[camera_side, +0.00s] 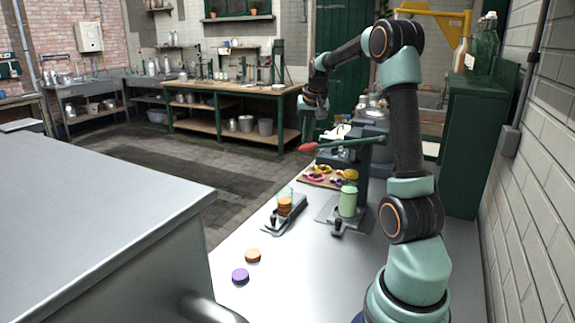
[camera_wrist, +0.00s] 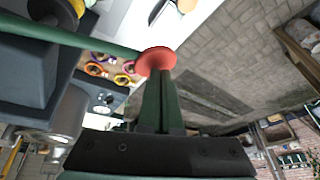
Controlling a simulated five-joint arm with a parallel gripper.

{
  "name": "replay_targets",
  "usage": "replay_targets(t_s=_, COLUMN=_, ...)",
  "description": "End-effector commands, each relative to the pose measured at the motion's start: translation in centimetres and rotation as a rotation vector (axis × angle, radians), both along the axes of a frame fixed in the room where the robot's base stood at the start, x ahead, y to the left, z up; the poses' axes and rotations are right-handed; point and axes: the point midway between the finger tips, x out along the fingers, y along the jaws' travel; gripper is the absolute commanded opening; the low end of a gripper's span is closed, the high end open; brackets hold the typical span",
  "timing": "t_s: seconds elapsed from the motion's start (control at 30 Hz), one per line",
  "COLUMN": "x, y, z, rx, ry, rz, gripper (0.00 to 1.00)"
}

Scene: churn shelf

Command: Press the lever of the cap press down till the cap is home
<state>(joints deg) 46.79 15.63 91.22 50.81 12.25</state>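The cap press's lever is a green bar with a red knob (camera_side: 307,147) at its left end, and it stands about level in the side view. The red knob also shows in the wrist view (camera_wrist: 156,60). A pale green bottle (camera_side: 348,204) stands upright at the press; a yellow round piece shows above it, and whether that is a cap or part of the press is unclear. My gripper (camera_side: 315,112) points down above the knob. In the wrist view its fingers (camera_wrist: 160,82) are together with nothing between them, their tips at the knob; I cannot tell whether they touch.
A holder (camera_side: 285,228) with a stack of orange caps stands left of the bottle. An orange cap (camera_side: 252,255) and a purple cap (camera_side: 240,276) lie loose on the bench. A tray of coloured rings (camera_side: 322,178) lies behind.

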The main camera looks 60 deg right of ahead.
Motion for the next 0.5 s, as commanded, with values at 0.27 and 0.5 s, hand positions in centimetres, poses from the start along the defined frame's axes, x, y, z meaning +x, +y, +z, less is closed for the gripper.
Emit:
replay_targets(t_s=0.27, x=-0.3, y=0.0, z=-1.2, rx=0.002, ry=0.003, rz=-0.001, gripper=0.00)
replay_targets(t_s=0.5, x=-0.3, y=0.0, z=-1.7, rx=0.000, ry=0.002, rz=-0.001, gripper=0.00)
